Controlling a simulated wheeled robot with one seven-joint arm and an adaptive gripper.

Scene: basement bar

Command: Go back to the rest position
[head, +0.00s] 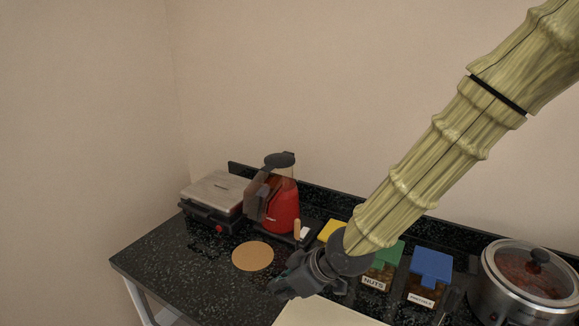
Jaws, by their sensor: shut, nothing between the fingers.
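My gripper (287,289) is at the end of my arm, low over the front part of the dark speckled counter (185,268). It points down and to the left in the head view. Its fingers are together and nothing shows between them. It is apart from the round tan mat (253,256), which lies to its left and farther back. My arm hides part of the jars behind it.
A press grill (213,200) and a red blender (281,208) stand at the back left. A green-lidded nuts jar (377,276), a blue-lidded jar (428,278), a yellow lid (331,230) and a steel cooker (526,284) stand right. A pale board (322,313) lies below the gripper.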

